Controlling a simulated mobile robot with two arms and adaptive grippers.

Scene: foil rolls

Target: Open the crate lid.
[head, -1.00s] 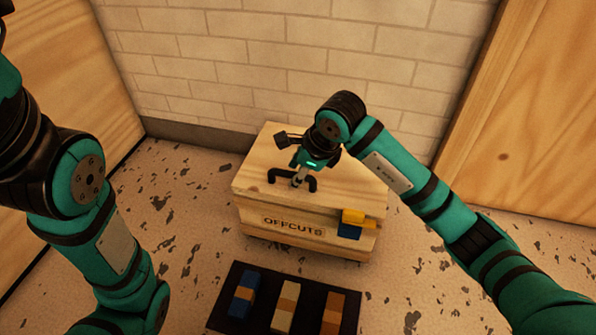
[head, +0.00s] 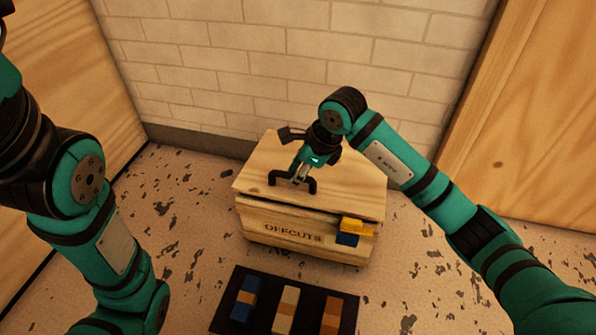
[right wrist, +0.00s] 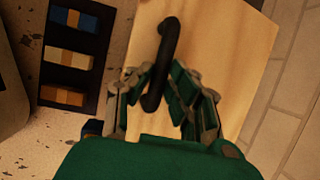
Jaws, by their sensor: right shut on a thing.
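The wooden crate (head: 277,249), marked OFFCUTS, stands on the floor against the back wall. Its pale wood lid (head: 350,190) bears a black bar handle (head: 312,186). In the head view the lid's front edge looks slightly raised, with a thin dark gap under it. My right gripper (head: 299,176) is shut on the handle from above; in the right wrist view its fingers (right wrist: 160,92) sit on either side of the handle (right wrist: 166,48). My left arm shows at the left, but its gripper is outside the views.
A dark mat (head: 265,308) in front holds a blue, a cream and a brown banded box. Wooden panels (head: 535,120) stand at both sides.

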